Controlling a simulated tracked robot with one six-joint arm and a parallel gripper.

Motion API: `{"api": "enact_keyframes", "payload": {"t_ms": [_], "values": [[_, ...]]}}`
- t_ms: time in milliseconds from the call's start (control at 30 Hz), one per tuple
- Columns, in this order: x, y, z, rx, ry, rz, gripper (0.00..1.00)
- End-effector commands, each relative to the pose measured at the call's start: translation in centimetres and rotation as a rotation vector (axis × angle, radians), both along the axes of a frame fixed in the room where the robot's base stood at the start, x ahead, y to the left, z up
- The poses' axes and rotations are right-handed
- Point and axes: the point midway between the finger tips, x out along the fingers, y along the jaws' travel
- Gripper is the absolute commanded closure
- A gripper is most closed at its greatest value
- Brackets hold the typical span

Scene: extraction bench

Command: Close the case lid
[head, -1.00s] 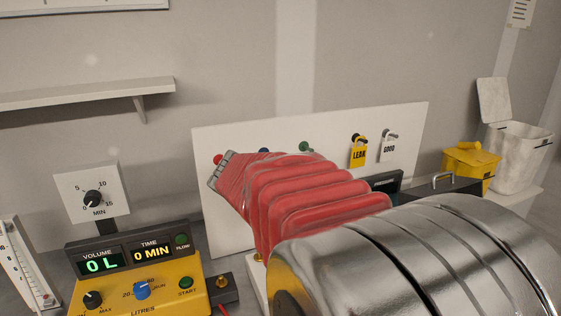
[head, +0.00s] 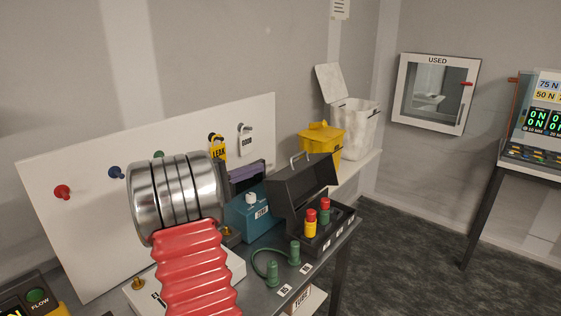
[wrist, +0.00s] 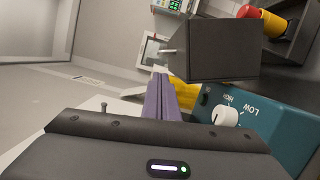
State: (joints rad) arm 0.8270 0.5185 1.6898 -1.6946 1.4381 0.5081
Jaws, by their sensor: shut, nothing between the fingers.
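The black case (head: 322,236) stands open near the right end of the bench, with red and yellow cylinders upright in its base. Its dark lid (head: 298,190) is raised at the back, with a metal handle (head: 300,157) on top. In the wrist view the lid (wrist: 212,50) is just beyond and to the right of my fingers, its handle (wrist: 168,50) jutting left. My gripper (wrist: 158,78) has purple fingers, shut together and empty. In the head view my gripper (head: 246,172) is left of the lid, partly hidden by my arm. Contact with the lid cannot be told.
A teal box (head: 250,218) with a white knob stands left of the case, close below my gripper. A green cable (head: 272,262) with end pieces lies in front. A yellow bin (head: 322,145) and a white bin (head: 355,125) stand behind. A white board with padlocks (head: 218,148) is at left.

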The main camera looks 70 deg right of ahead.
Motion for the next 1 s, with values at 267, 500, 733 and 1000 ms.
{"api": "enact_keyframes", "payload": {"t_ms": [267,500,733,1000], "values": [[-0.2,-0.5,0.0,-0.013,0.012,-0.002,1.00],[-0.4,-0.8,0.0,-0.012,0.012,-0.003,1.00],[-1.8,-2.5,0.1,-0.011,0.011,-0.005,1.00],[-4.3,-5.8,0.2,-0.011,0.012,-0.006,1.00]]}}
